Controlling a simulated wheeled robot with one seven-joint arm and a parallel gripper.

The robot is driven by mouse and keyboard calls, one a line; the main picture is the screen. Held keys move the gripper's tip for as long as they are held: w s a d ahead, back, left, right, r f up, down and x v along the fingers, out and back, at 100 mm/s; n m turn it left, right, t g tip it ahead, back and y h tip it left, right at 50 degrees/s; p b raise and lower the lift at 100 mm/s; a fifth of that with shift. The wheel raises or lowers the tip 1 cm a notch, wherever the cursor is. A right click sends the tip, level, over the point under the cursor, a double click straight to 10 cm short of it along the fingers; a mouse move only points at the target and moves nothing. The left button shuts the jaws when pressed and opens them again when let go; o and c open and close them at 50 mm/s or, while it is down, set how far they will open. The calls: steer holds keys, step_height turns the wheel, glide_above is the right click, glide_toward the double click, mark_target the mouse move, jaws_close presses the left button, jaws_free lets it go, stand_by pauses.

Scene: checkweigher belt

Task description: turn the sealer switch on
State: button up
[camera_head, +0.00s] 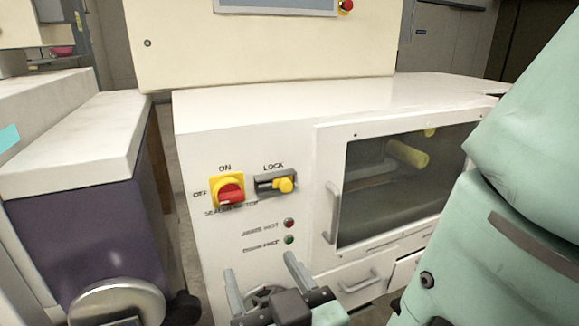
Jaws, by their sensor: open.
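The sealer switch (230,192) is a red rotary knob on a yellow plate, on the front of a white machine. Its label reads ON above and OFF to the left. The red handle lies roughly level, its length pointing sideways toward the OFF side. My gripper (262,270) is at the bottom of the view, below the switch, with its two fingers spread apart and nothing between them. It is apart from the switch, and the switch is fully in view.
A yellow LOCK latch (284,184) sits just right of the switch. A windowed door with a handle (333,212) is to the right. A purple cabinet with a white top (85,190) stands close on the left.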

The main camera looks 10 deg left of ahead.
mark_target(232, 201)
steer(key=p+x, duration=0.2)
steer(key=x, duration=0.3)
steer(key=p+x, duration=0.2)
steer(key=x, duration=0.3)
steer(key=r+p+x, duration=0.1)
steer(key=p+x, duration=0.2)
steer(key=x, duration=0.3)
steer(key=shift+w+a, duration=0.3)
steer(key=shift+w, duration=0.3)
steer(key=shift+f, duration=0.1)
steer(key=c, duration=1)
